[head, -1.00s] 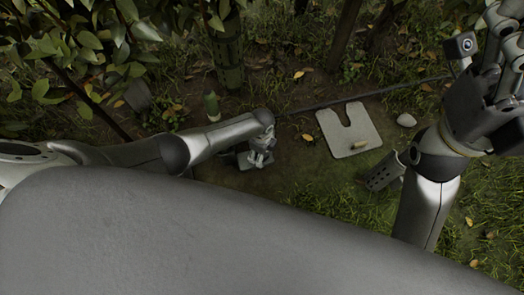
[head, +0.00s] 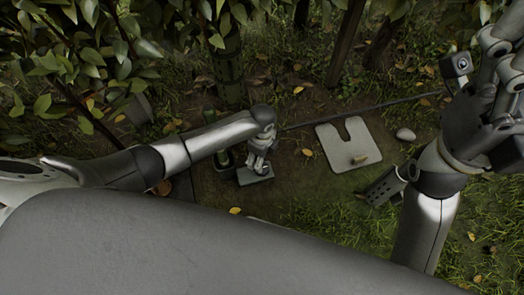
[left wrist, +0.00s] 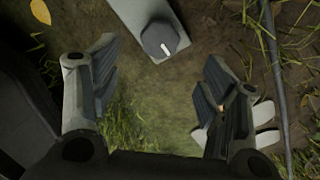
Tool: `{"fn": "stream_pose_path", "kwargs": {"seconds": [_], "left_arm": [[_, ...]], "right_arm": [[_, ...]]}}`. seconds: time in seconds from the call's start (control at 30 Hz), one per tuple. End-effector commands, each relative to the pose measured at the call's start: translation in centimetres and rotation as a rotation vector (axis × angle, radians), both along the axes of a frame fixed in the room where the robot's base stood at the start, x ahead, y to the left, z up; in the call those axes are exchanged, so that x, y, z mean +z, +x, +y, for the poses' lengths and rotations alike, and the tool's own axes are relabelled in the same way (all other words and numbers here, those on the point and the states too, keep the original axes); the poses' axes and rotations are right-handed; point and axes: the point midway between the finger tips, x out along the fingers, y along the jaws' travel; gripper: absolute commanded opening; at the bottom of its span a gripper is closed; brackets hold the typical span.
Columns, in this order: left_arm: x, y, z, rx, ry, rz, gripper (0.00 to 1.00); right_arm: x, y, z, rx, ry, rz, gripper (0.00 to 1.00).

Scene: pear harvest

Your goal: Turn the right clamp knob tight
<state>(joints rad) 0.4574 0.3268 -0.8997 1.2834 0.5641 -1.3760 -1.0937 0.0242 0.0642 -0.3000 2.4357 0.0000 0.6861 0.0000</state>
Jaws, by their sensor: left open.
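In the left wrist view a dark, many-sided knob (left wrist: 160,40) with a white mark on its face sits at the end of a grey bar (left wrist: 132,10). I cannot tell from this view alone whether it is the right clamp knob. My left gripper (left wrist: 157,100) is open and empty, with its fingers on either side and the knob ahead of the gap. In the head view my left gripper (head: 260,160) points down just above a small grey block (head: 256,176). The knob cannot be made out there. My right gripper (head: 490,75) is raised at the upper right, its fingers unclear.
A pale notched plate (head: 343,140) lies on the ground, with a small tan piece (head: 360,159) on it. A perforated grey part (head: 384,187) and a pale stone (head: 405,134) are nearby. A thin dark line (head: 370,106) crosses the ground. Leaves (head: 90,45) overhang the left.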

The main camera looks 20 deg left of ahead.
Motion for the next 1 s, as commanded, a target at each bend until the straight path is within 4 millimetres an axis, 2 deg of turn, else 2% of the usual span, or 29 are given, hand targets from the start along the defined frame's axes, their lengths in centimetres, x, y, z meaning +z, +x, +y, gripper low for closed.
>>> {"fn": "stream_pose_path", "kwargs": {"seconds": [0.1, 0.3, 0.87, 1.0], "left_arm": [[1.6, 0.1, 0.0, 0.0, -0.001, -0.001, 0.69], [2.7, 0.0, 0.0, 0.0, -0.001, 0.001, 0.69], [2.8, 0.0, -0.1, 0.0, -0.001, 0.0, 0.69], [3.2, 0.4, -1.5, 0.016, -0.049, -0.043, 0.69]], "right_arm": [[0.0, 0.0, 0.0, 0.0, 0.0, 0.0, 0.74], [0.0, 0.0, 0.0, 0.0, 0.0, 0.0, 0.74], [0.0, 0.0, 0.0, 0.0, -0.001, 0.0, 0.74], [0.0, 0.0, 0.0, 0.001, 0.0, 0.005, 0.74]]}}
